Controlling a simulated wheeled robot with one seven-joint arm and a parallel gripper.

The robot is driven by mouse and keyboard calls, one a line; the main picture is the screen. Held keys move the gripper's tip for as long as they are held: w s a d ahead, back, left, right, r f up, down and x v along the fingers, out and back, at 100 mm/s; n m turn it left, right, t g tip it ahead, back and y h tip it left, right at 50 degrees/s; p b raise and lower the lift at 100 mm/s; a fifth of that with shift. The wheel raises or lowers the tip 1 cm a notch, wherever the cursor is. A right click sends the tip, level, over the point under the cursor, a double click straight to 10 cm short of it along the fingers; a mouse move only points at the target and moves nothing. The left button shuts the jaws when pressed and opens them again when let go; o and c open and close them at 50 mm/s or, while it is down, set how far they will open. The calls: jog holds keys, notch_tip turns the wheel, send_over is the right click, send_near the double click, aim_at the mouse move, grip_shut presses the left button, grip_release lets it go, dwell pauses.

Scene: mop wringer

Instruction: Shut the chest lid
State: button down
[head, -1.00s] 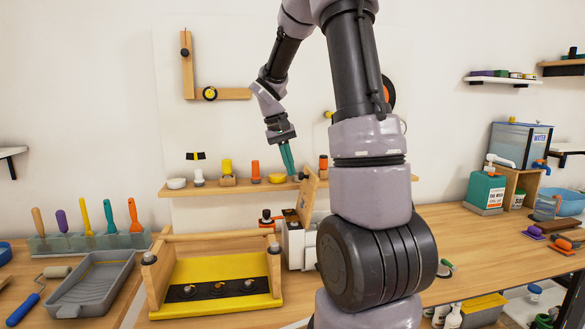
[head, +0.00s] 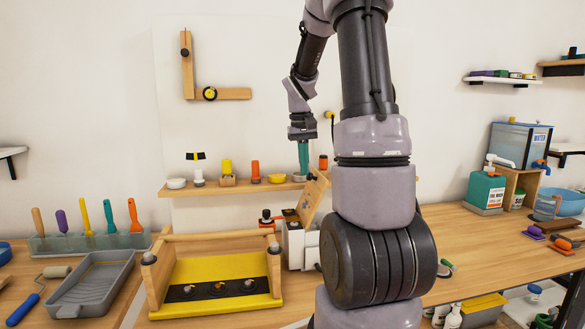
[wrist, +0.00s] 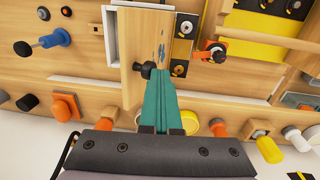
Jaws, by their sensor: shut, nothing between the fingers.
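The chest is a white box (head: 293,248) on the bench beside the yellow-based wooden rack. Its wooden lid (head: 311,203) stands open, tilted to the right. My arm hides part of the chest's right side. In the wrist view, the lid (wrist: 148,30) stands beside the white-rimmed opening of the chest (wrist: 86,38), with a black knob (wrist: 147,70) at its near end. My gripper (head: 303,174) has teal fingers, shut and empty, pointing down just left of the lid's upper end. In the wrist view the fingertips (wrist: 178,70) are close beside the knob; contact is unclear.
The wooden rack with the yellow base (head: 215,272) stands left of the chest. An orange-and-black fitting (head: 267,218) is close by. A wall shelf (head: 235,188) with small pots and bottles runs behind. Bench space (head: 470,240) is free at right.

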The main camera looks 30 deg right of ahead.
jog(key=s+d+f+t+y, duration=0.1)
jog(key=d+f+y, duration=0.2)
jog(key=d+y, duration=0.1)
jog(key=s+d+f+t+y, duration=0.1)
jog(key=d+f+y, duration=0.2)
jog(key=d, duration=0.2)
jog(key=s+d+f+t+y, duration=0.1)
jog(key=s+d+f+y, duration=0.1)
jog(key=d+f+y, duration=0.2)
jog(key=shift+d+y, duration=0.3)
jog(key=shift+d, duration=0.25)
jog(key=shift+s+d+f, duration=0.1)
jog(key=shift+d+f, duration=0.1)
jog(key=shift+f, duration=0.25)
jog(key=shift+s+d+f, duration=0.1)
jog(key=shift+d+f, duration=0.05)
jog(key=shift+f, duration=0.25)
jog(key=shift+w+r, duration=0.1)
